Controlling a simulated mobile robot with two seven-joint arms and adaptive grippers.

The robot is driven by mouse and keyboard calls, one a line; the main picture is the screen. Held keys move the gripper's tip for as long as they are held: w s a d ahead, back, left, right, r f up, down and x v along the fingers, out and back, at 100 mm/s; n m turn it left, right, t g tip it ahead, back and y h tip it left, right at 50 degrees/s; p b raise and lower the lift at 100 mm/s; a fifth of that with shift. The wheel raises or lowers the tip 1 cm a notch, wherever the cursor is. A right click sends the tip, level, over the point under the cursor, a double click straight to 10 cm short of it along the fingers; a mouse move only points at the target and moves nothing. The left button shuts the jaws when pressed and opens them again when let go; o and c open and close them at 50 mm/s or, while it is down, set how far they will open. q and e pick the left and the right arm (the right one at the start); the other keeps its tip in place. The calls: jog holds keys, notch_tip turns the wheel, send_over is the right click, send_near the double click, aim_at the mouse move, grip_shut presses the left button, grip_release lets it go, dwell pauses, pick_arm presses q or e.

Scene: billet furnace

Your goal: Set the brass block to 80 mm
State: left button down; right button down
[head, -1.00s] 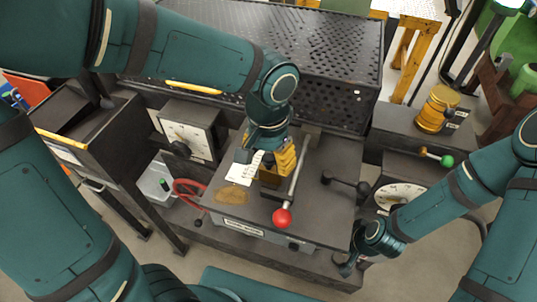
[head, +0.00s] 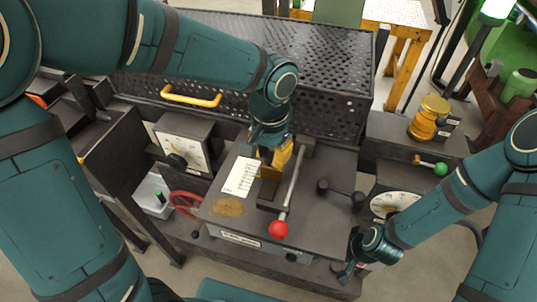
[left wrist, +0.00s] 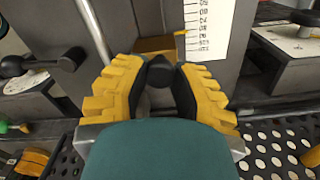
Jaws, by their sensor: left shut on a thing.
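The brass block (head: 268,173) sits in a slot of the dark bench top, beside a white scale (head: 240,177). In the left wrist view the brass block (left wrist: 156,43) lies just beyond my fingers, with a small yellow pointer at the scale (left wrist: 207,30). The scale's figures are too small to read surely. My left gripper (head: 277,158) has yellow fingers and is shut on a dark knob (left wrist: 160,72) by the block. My fingers hide part of the block in the head view. My right gripper (head: 347,268) hangs at the front right; its fingers are unclear.
A lever with a red ball (head: 279,229) lies just right of the slot. A black knobbed handle (head: 340,190) stands farther right. A perforated dark housing (head: 310,65) rises behind. A dial box (head: 187,143) stands left, and a red handwheel (head: 186,203) sits below it.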

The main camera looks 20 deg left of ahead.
aim_at(270, 155)
pick_arm(q)
jog(key=c, duration=0.7)
grip_release()
notch_tip(270, 155, up, 12)
